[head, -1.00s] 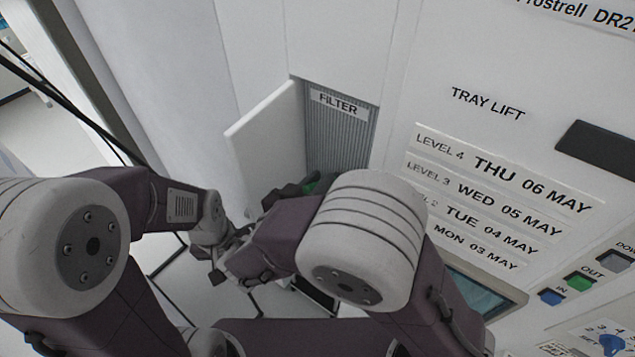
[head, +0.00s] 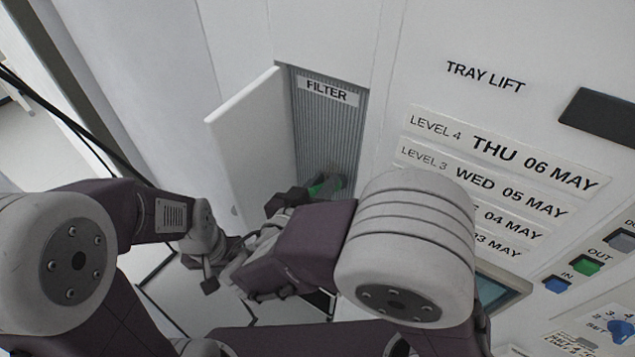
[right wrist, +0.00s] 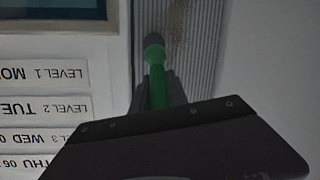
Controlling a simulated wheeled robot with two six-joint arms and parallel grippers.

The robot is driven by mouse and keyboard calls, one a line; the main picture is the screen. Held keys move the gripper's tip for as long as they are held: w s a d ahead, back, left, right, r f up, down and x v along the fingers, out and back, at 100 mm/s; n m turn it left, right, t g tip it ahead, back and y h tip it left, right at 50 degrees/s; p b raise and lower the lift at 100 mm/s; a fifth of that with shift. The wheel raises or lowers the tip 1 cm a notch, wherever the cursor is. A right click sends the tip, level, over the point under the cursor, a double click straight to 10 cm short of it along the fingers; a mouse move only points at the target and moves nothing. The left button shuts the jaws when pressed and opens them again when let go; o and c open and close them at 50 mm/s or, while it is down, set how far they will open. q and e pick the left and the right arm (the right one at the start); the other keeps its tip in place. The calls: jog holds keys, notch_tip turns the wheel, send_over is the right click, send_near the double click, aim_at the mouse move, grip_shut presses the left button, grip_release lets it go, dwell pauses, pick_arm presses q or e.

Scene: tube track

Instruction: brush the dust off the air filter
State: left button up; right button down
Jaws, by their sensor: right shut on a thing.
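The air filter (head: 328,125) is a grey ribbed panel in a tall recess under a FILTER label, its white door open to the left. In the right wrist view the filter (right wrist: 205,45) has brownish specks of dust (right wrist: 176,18) on its ribs. My right gripper (head: 300,197) is shut on a green-handled brush (right wrist: 157,85), at the lower part of the filter.
The open white door (head: 250,145) stands close to the left of my right gripper. To the right are the tray lift's level labels (head: 500,160), a dark handle (head: 600,128) and several coloured buttons (head: 585,265). A screen (head: 497,290) is partly hidden by my right arm.

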jog(key=shift+s+d, duration=0.1)
jog(key=shift+d, duration=0.1)
jog(key=shift+w+a+f, duration=0.15)
jog(key=shift+w+a, duration=0.1)
jog(key=shift+a, duration=0.1)
jog(key=shift+w+a+b, duration=0.45)
jog(key=shift+a, duration=0.15)
jog(key=shift+w+a+b, duration=0.4)
jog(key=shift+a+b, duration=0.05)
jog(key=shift+a, duration=0.15)
